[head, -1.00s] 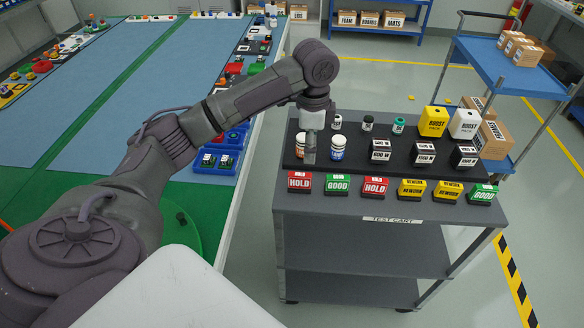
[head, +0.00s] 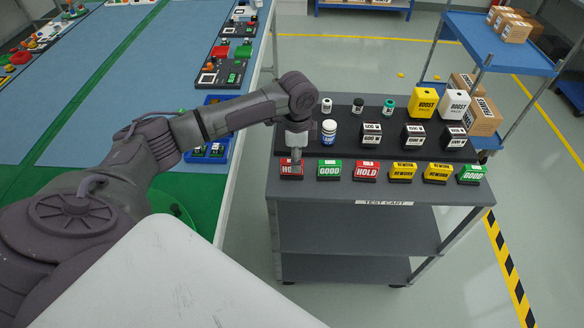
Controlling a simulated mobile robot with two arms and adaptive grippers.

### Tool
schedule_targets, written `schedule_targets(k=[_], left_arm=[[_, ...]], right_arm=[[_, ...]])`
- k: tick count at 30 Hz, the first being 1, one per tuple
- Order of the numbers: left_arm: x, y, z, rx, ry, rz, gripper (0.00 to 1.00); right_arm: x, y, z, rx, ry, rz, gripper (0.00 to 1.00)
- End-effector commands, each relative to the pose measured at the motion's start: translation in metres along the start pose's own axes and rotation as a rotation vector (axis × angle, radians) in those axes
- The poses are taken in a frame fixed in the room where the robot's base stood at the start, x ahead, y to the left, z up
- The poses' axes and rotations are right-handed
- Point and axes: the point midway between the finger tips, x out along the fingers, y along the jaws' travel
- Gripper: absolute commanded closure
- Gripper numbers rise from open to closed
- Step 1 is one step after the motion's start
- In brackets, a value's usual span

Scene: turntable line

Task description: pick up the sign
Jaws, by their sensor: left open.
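A row of small block signs stands along the front edge of the dark test cart (head: 384,203). From left to right they are a red HOLD sign (head: 287,174), a green GOOD sign (head: 329,171), a red HOLD sign (head: 366,172), two yellow REWORK signs (head: 403,174) (head: 438,174) and a green GOOD sign (head: 471,176). My left gripper (head: 295,158) is open and points down at the leftmost HOLD sign, covering part of its face and lettering. I cannot tell whether the fingers touch it. My right gripper is out of view.
Behind the signs, a raised black board (head: 345,154) holds a blue-labelled bottle (head: 329,132), black boxes (head: 371,135), small jars (head: 388,105) and yellow and white BOOST packs (head: 422,101). A blue-topped workbench (head: 120,90) lies left; a blue shelf cart (head: 500,45) stands back right.

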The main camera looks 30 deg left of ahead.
Motion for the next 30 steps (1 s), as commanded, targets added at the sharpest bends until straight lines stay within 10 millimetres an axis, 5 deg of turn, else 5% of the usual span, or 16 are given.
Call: schedule_targets(k=[6, 13, 22, 30], left_arm=[[0.023, 0.001, 0.0, 0.0, -0.002, 0.0, 0.5], [0.025, 0.001, 0.0, 0.001, -0.001, -0.001, 0.5], [0.024, 0.0, 0.0, 0.0, 0.0, -0.001, 1.0], [0.024, 0.0, 0.0, 0.0, 0.0, -0.001, 1.0]], right_arm=[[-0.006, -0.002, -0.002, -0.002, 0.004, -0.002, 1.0], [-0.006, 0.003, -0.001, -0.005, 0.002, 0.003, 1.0], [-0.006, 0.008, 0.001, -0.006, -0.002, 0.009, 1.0], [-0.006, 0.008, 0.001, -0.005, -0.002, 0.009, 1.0]])
